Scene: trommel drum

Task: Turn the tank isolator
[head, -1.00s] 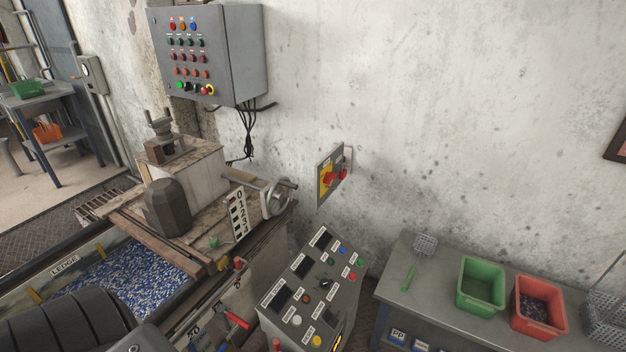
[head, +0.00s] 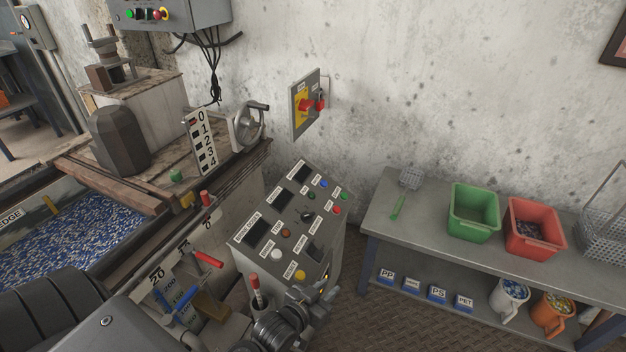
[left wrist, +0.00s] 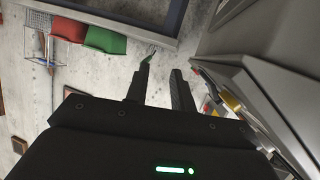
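My left gripper (head: 322,286) is low at the bottom of the head view, in front of the console and well below the wall plate. In the left wrist view my left gripper (left wrist: 160,78) has its two dark fingers apart with nothing between them. My right gripper is not in view.
A sloped button console (head: 290,225) stands below the wall plate. A handwheel (head: 249,126) and a lever with a red grip (head: 207,258) are left of it. A bench (head: 400,240) with a green bin (head: 474,212) and red bin (head: 534,228) stands right.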

